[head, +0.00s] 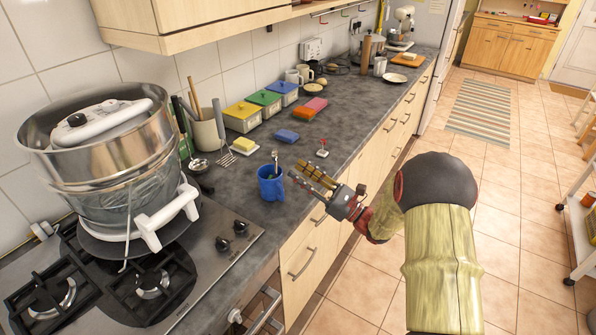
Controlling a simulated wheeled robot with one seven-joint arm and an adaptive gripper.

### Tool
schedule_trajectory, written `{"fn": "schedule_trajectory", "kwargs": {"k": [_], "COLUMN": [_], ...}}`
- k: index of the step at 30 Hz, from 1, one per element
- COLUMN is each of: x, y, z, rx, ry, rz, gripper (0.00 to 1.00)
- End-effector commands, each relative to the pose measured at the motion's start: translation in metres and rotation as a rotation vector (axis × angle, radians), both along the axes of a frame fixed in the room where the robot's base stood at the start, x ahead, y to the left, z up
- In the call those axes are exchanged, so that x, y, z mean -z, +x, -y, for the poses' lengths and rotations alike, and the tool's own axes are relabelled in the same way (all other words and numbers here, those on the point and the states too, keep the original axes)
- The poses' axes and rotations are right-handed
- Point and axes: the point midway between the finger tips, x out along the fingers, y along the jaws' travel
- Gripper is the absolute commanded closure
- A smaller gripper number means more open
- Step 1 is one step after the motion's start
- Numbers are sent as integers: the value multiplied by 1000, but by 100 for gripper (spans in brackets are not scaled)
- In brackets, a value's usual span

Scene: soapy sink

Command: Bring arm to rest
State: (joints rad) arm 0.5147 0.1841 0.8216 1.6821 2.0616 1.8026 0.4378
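My gripper (302,173) is in the middle of the head view, at the end of my arm, which reaches in from the lower right. It points left over the front edge of the dark countertop (340,140). Its fingers are small here and partly overlap a yellow-brown ridged piece, which I cannot tell from a finger pad.
A large metal pot (105,150) stands on the gas hob (150,285) at left. Yellow, green and blue lidded boxes (265,103) line the wall. A blue sponge (286,136) and small red-and-white item (322,149) lie behind the gripper. The tiled floor (530,200) at right is largely clear.

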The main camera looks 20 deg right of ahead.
Motion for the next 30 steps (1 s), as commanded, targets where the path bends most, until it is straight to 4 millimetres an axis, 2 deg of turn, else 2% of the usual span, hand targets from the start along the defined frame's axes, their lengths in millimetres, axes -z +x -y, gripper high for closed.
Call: {"fn": "schedule_trajectory", "kwargs": {"k": [14,17,20,23,24,26,27,30], "x": [0,-4,-18,-35,-41,-48,-50,-47], "y": [-1,-3,-12,-35,-49,-76,-96,-149], "z": [0,-8,-37,-86,-109,-141,-161,-195], "rx": [-1,-20,-88,-207,-265,-355,-414,-549], "ry": [0,-21,-96,-247,-327,-462,-561,-815], "rz": [0,1,3,13,21,39,57,115], "gripper": [71,71,71,71,71,71,71,71]}}
